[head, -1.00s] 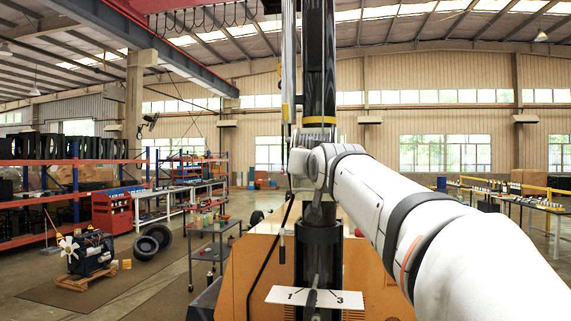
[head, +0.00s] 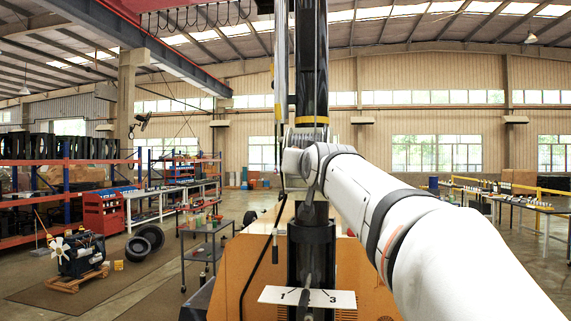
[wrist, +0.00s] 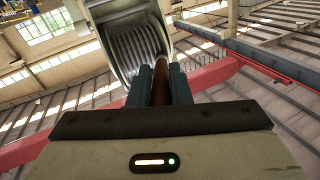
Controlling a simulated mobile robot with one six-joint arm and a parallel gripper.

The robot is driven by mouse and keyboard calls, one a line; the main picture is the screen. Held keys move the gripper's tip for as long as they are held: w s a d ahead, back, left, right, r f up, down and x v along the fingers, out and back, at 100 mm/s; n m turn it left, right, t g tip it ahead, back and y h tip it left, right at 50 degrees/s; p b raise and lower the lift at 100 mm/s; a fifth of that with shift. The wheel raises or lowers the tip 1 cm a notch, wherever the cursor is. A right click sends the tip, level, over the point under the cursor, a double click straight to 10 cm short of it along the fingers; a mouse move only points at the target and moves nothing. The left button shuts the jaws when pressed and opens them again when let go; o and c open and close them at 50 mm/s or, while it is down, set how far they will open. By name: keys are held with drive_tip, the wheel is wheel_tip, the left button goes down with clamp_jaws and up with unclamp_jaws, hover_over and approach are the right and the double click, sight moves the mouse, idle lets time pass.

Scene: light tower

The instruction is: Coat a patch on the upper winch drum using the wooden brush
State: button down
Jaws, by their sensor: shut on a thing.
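In the wrist view my gripper (wrist: 160,83) is shut on the brown handle of the wooden brush (wrist: 161,80). The handle points away from me, and its bristle end cannot be made out. A grey metal drum with grooves and a pale flange (wrist: 130,45) lies just beyond the fingers. Whether the brush touches it I cannot tell. In the head view my white arm reaches to the black mast (head: 312,60) of the light tower.
The tower's orange body (head: 365,280) stands low in front, with a white plate marked 1 and 3 (head: 306,297). A grey cart (head: 206,250) stands to the left, near loose tyres (head: 146,242) and an engine on a pallet (head: 78,258). Tables (head: 515,198) stand at right.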

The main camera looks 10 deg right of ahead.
drive_tip(key=shift+s+d+b, duration=1.4)
drive_tip(key=shift+d+b, duration=2.05)
drive_tip(key=shift+b, duration=0.4)
drive_tip(key=shift+w+a+p, duration=0.5)
drive_tip(key=shift+a+p, duration=0.35)
drive_tip(key=shift+a, duration=0.3)
drive_tip(key=shift+w+a+p, duration=0.45)
drive_tip(key=shift+a+p, duration=0.4)
drive_tip(key=shift+a, duration=0.35)
drive_tip(key=shift+w+a+p, duration=0.5)
drive_tip(key=shift+a+p, duration=0.35)
drive_tip(key=shift+a, duration=0.3)
drive_tip(key=shift+s, duration=0.1)
